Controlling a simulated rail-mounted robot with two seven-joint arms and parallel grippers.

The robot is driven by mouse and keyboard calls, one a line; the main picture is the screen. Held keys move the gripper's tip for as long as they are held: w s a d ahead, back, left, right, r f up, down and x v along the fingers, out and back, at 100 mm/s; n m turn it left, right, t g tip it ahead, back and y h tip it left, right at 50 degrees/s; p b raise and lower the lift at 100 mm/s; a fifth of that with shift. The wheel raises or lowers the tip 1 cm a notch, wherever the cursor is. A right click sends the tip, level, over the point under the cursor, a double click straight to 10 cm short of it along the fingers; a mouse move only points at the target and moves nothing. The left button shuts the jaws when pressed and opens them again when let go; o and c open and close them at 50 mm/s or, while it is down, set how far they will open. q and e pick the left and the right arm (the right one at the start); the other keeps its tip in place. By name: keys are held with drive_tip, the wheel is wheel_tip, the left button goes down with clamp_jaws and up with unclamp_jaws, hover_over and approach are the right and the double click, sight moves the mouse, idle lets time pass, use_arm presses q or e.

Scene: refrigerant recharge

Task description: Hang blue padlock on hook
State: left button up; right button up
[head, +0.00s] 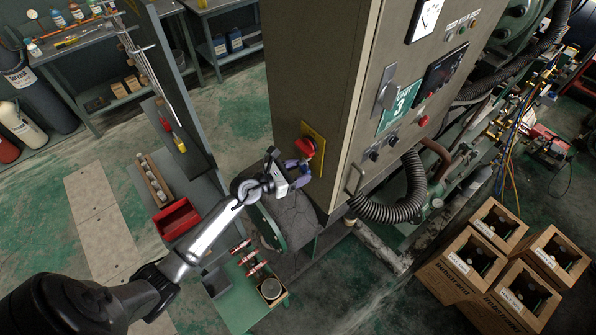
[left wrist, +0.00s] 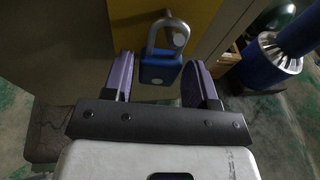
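The blue padlock (left wrist: 160,68) shows in the left wrist view, upright with its silver shackle on top, in front of a yellow plate (left wrist: 192,14). A small grey round-ended part touches or overlaps the right side of the shackle; I cannot tell whether it is the hook. My left gripper (left wrist: 160,78) has its purple fingers apart on either side of the padlock, with visible gaps. In the head view, my left gripper (head: 301,174) is at the cabinet's side, just below the red knob (head: 305,147). The padlock cannot be made out clearly there. My right gripper is not in view.
The tall beige cabinet (head: 310,60) stands right beside my left gripper. A ribbed black hose (head: 400,205) hangs at its right. A red tray (head: 177,219) and a green bench (head: 238,300) lie below left.

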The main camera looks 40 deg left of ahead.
use_arm(q)
drive_tip(key=o, duration=0.3)
drive_tip(key=shift+b+v, duration=1.25)
drive_tip(key=shift+v, duration=5.7)
